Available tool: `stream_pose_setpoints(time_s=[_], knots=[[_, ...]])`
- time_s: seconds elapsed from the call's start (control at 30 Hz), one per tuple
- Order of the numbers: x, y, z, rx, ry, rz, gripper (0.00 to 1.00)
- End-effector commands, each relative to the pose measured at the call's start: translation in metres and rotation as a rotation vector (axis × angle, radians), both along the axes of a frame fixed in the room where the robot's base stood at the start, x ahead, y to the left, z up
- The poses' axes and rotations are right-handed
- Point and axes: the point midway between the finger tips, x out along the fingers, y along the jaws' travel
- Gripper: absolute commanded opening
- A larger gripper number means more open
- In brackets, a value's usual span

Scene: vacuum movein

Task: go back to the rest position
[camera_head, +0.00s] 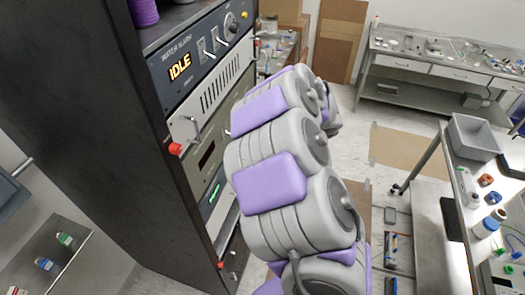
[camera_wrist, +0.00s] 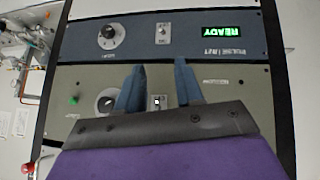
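My gripper (camera_wrist: 160,68) shows in the wrist view with its two blue fingers apart and nothing held between them. It faces the front panels of a rack, and a small toggle switch (camera_wrist: 157,102) shows between the fingers. Whether the fingers touch the panel I cannot tell. In the head view my grey and purple arm reaches forward along the right side of the black rack (camera_head: 100,120). The gripper itself is hidden behind the arm links there.
The rack has a panel with an orange IDLE display (camera_head: 180,68) and a red knob (camera_head: 175,149). In the wrist view a green READY display (camera_wrist: 221,31) shows upside down. A cart with a grey bin (camera_head: 472,135) stands right; a long bench (camera_head: 440,68) stands behind.

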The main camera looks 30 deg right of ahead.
Motion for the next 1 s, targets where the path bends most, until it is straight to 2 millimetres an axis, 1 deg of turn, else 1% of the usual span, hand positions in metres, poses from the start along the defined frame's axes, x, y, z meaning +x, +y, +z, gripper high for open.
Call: stream_pose_setpoints(time_s=[0.33,0.47,0.57,0.6,0.7,0.77,0.8,0.87,0.97,1.0], knots=[[0.0,0.0,0.0,-0.002,-0.001,0.0,0.36],[0.011,-0.006,0.002,-0.053,-0.038,-0.027,0.36],[0.029,-0.02,0.01,-0.158,-0.109,-0.097,0.36],[0.036,-0.028,0.015,-0.209,-0.143,-0.14,0.36],[0.046,-0.046,0.033,-0.335,-0.224,-0.272,0.36],[0.045,-0.055,0.042,-0.394,-0.255,-0.362,0.36],[0.042,-0.06,0.048,-0.425,-0.271,-0.422,0.36],[0.033,-0.066,0.052,-0.461,-0.28,-0.515,0.36],[0.01,-0.068,0.049,-0.488,-0.263,-0.659,0.36],[-0.002,-0.067,0.043,-0.489,-0.242,-0.714,0.36]])
